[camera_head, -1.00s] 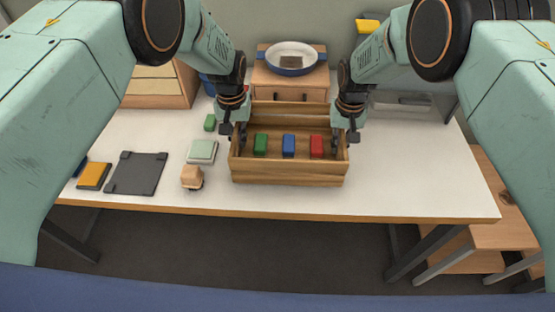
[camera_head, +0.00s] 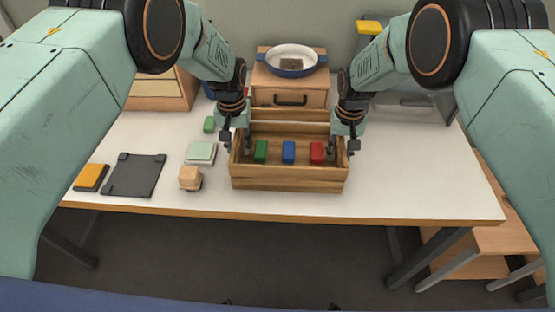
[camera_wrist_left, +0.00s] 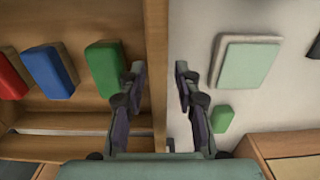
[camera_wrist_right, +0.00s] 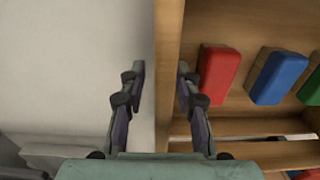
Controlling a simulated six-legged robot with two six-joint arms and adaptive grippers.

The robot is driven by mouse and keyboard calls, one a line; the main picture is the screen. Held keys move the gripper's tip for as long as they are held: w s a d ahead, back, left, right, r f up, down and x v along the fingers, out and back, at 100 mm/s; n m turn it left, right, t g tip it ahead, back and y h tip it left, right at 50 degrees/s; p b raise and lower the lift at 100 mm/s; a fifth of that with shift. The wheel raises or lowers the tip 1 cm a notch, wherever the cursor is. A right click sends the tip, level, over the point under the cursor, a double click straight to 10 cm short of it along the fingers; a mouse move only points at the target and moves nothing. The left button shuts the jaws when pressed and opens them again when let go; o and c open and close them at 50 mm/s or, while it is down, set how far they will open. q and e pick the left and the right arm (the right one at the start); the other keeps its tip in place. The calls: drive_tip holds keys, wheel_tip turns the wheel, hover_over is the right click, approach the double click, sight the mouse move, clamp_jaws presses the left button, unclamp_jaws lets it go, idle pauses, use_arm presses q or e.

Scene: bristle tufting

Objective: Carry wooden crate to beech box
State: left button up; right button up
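The wooden crate (camera_head: 290,181) stands on the table with a green block (camera_head: 261,151), a blue block (camera_head: 288,152) and a red block (camera_head: 316,153) inside. My left gripper (camera_head: 236,145) is open, with its fingers on either side of the crate's left wall; the left wrist view shows gaps beside the wall (camera_wrist_left: 156,70). My right gripper (camera_head: 343,146) is open, likewise astride the right wall (camera_wrist_right: 168,60). Behind the crate is a light wooden box (camera_head: 290,99) with a dark handle, which may be the beech box. A blue-rimmed white dish (camera_head: 292,51) sits on it.
Left of the crate are a small wooden toy-like piece (camera_head: 190,178), a pale green pad (camera_head: 201,152), a small green block (camera_head: 209,125), a dark grey plate (camera_head: 134,175) and a yellow-topped block (camera_head: 91,177). The table right of the crate (camera_head: 415,170) is clear.

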use_arm(q)
drive_tip(key=shift+w+r, duration=0.2)
drive_tip(key=shift+r, duration=0.2)
use_arm(e)
drive_tip(key=shift+w+a+f, duration=0.1)
drive_tip(key=shift+w+a, duration=0.05)
drive_tip(key=shift+w, duration=0.05)
use_arm(q)
drive_tip(key=r, duration=0.9)
drive_tip(key=shift+s+r, duration=0.3)
drive_tip(key=shift+s, duration=0.05)
use_arm(e)
drive_tip(key=shift+s, duration=0.15)
use_arm(q)
drive_tip(key=shift+w+r, duration=0.2)
drive_tip(key=shift+r, duration=0.5)
use_arm(e)
drive_tip(key=shift+w, duration=0.2)
use_arm(q)
drive_tip(key=shift+r, duration=0.1)
use_arm(e)
wheel_tip(320, 180, up, 11)
drive_tip(key=shift+f, duration=0.1)
use_arm(q)
drive_tip(key=shift+s, duration=0.15)
use_arm(e)
drive_tip(key=shift+s+r, duration=0.1)
drive_tip(key=shift+r, duration=0.55)
drive_tip(key=shift+f, duration=0.1)
